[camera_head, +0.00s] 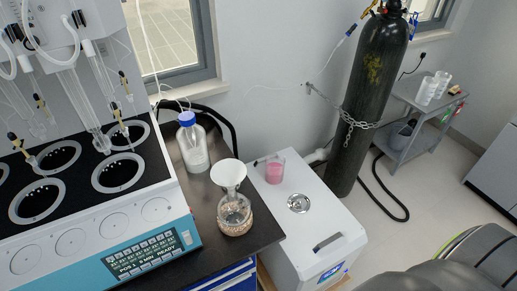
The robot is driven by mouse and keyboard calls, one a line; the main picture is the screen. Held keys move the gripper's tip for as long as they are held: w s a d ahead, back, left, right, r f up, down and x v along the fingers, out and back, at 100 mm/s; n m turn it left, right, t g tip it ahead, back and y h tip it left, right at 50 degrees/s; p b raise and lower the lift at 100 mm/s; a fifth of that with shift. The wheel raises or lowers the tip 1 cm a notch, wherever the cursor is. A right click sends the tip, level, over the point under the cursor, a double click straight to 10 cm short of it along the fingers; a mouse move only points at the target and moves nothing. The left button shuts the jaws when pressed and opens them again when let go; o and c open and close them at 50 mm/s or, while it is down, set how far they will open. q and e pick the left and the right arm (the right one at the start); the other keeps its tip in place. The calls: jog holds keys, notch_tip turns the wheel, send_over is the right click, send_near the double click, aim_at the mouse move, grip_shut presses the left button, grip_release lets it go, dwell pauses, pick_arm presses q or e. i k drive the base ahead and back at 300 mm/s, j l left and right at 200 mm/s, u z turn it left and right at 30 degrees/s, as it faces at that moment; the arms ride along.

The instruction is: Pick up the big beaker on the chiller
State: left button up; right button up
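The beaker (274,170) is clear glass with pink liquid in its lower part. It stands upright on the top of the white chiller (329,210), near the back left corner. A round metal lid (298,204) with a knob is on the chiller top, in front of and right of the beaker. Neither of my grippers shows in the head view, so their state and distance from the beaker cannot be seen.
A flask with a white funnel (229,175) and a blue-capped bottle (192,145) stand on the dark bench left of the chiller. A chained black gas cylinder (368,100) stands behind right. The multi distiller (90,225) fills the left. Floor right of the chiller is partly open.

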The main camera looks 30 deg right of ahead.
aim_at(275, 163)
jog(key=u, duration=0.4)
jog(key=k+l+u, duration=0.15)
jog(key=l+u, duration=0.15)
jog(key=l, duration=0.2)
jog(key=k+l+u, duration=0.5)
jog(key=l+u, duration=0.15)
jog(key=l, duration=0.2)
jog(key=k+l, duration=0.6)
jog(key=l+u, duration=0.05)
jog(key=l, duration=0.1)
